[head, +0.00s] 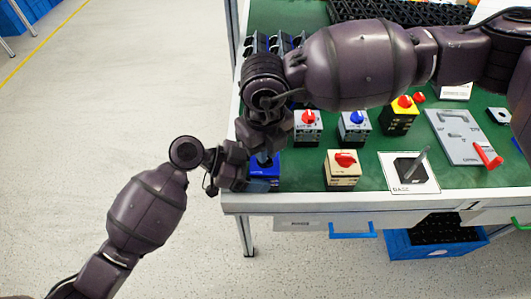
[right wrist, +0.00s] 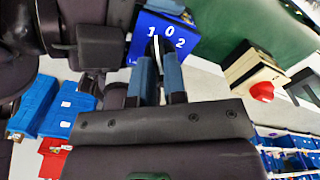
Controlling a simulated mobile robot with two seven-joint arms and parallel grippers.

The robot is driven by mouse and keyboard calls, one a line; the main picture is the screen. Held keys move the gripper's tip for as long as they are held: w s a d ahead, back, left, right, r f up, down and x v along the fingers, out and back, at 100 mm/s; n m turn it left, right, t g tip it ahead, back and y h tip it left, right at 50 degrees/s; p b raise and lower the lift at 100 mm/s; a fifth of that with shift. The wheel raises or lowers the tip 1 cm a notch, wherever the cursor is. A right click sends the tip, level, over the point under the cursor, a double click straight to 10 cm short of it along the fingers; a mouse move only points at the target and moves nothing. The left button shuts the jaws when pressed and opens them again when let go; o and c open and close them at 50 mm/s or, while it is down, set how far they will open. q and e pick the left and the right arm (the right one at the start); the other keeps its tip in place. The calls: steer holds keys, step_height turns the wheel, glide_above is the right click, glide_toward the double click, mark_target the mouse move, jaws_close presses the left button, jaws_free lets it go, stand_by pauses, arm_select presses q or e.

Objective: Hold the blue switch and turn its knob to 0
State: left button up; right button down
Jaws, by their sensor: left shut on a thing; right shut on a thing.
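The blue switch (head: 262,184) stands at the front left corner of the green-topped table, mostly hidden under my grippers. In the right wrist view its blue face (right wrist: 150,28) shows the marks 1, 0 and 2. My right gripper (head: 265,158) is above it, pointing down. In the right wrist view its two blue-grey fingers (right wrist: 160,82) are shut on the knob (right wrist: 156,46), seen only as a thin pale and dark edge. Its exact setting is hard to tell. My left gripper (head: 248,178) is shut on the switch body from the left side.
A beige switch with a red knob (head: 342,169) stands to the right. Behind are a red-knob white switch (head: 307,128), a blue-knob white switch (head: 354,130) and a yellow switch (head: 400,116). A base plate with a lever (head: 409,172) and a grey panel (head: 458,135) lie further right.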

steer(key=m, duration=0.6)
steer(key=c, duration=1.2)
jaws_free()
steer(key=shift+o, duration=0.2)
steer(key=shift+r, duration=0.15)
steer(key=shift+r, duration=2.4)
arm_select(q)
steer(key=o, duration=1)
steer(key=shift+o, duration=0.2)
steer(key=v, duration=1.2)
